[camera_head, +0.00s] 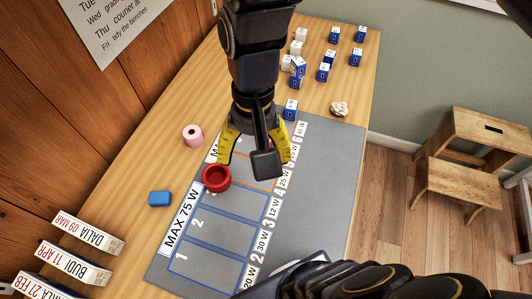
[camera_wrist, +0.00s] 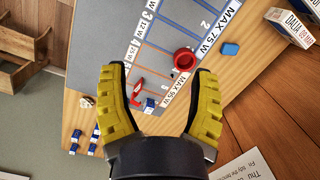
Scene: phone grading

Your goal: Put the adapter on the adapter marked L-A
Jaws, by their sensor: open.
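Several small blue-and-white cubes, which look like the adapters, stand at the far end of the table in the head view. One adapter (camera_head: 291,109) stands alone near the mat's far edge, and two (camera_head: 297,65) appear stacked or close together farther back. Their markings are too small to read, so I cannot tell which is L-A. In the wrist view nothing is between the fingers (camera_wrist: 158,76).
A red cup (camera_head: 217,180) stands on the mat near the left finger. A pink roll (camera_head: 193,135) and blue block (camera_head: 160,199) lie left. Labelled boxes (camera_head: 75,262) stand front left. A crumpled pale item (camera_head: 339,108) lies right. A red tool (camera_wrist: 137,88) shows in the wrist view.

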